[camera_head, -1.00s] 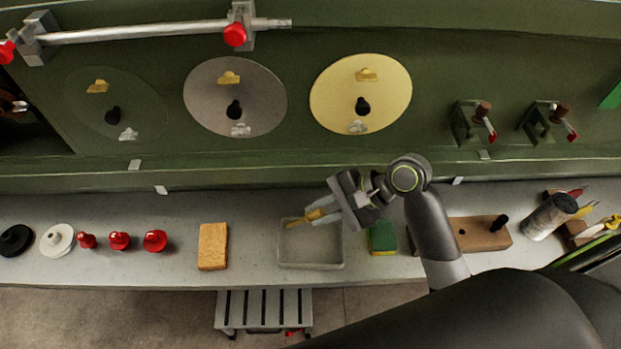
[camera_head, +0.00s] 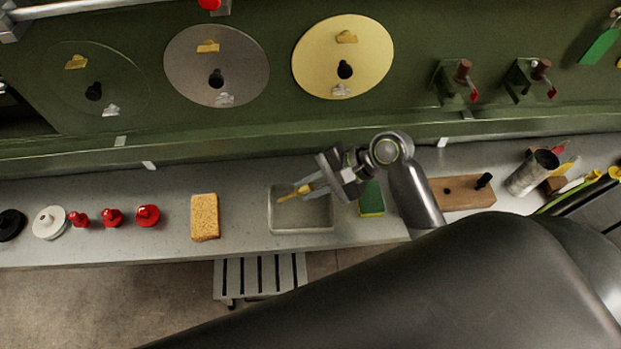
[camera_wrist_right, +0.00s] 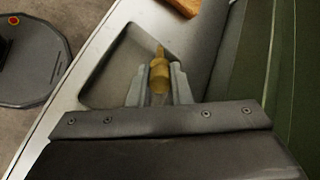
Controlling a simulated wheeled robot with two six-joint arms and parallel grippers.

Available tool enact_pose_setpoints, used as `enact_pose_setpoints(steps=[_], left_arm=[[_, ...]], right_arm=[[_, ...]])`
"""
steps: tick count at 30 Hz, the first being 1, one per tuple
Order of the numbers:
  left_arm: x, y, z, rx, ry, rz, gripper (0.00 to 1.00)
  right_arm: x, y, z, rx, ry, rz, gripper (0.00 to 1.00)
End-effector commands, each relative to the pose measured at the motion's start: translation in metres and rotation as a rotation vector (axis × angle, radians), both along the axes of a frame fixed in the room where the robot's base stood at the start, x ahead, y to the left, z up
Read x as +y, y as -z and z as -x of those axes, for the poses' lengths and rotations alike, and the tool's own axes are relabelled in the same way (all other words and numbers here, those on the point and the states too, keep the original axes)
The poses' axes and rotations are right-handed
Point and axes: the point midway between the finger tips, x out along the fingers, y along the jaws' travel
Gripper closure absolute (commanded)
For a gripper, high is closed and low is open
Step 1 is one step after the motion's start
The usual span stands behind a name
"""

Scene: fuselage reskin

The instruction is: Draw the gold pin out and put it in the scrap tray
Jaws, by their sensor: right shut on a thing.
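The gold pin (camera_head: 288,196) is held in my right gripper (camera_head: 308,188), over the grey scrap tray (camera_head: 302,230) on the bench. In the right wrist view the gold pin (camera_wrist_right: 159,72) sits between the two fingers of the right gripper (camera_wrist_right: 158,85), its narrow end pointing away from the gripper. The scrap tray (camera_wrist_right: 115,60) lies behind it and looks empty. I cannot tell whether the pin touches the tray floor. My left gripper is not in view.
An orange sponge (camera_head: 205,217) lies left of the tray, and a green and yellow sponge (camera_head: 371,199) lies right of it. A wooden block (camera_head: 463,193) and a can (camera_head: 530,174) stand further right. Red knobs (camera_head: 112,217) line the left. The green panel (camera_head: 430,30) rises behind.

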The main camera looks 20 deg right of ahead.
Motion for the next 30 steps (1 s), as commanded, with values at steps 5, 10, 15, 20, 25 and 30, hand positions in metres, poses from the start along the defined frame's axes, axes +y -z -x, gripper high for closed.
enact_pose_setpoints(steps=[5, 10, 15, 20, 25, 30], left_arm=[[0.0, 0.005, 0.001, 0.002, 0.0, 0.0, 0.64], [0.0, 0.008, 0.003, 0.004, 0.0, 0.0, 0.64], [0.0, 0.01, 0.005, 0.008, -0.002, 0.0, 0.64], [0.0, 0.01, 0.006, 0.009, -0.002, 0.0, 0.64], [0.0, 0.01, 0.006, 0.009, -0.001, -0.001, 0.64], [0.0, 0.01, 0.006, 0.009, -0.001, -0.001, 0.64]], right_arm=[[0.0, 0.02, 0.001, 0.003, 0.001, -0.001, 1.0], [0.0, 0.033, 0.0, 0.002, 0.0, -0.001, 1.0], [0.0, 0.041, 0.0, 0.001, 0.0, -0.001, 1.0], [0.0, 0.043, 0.0, 0.0, -0.001, -0.001, 1.0], [0.0, 0.043, 0.0, 0.0, -0.001, -0.001, 1.0], [0.0, 0.043, 0.0, 0.0, -0.001, -0.001, 0.68]])
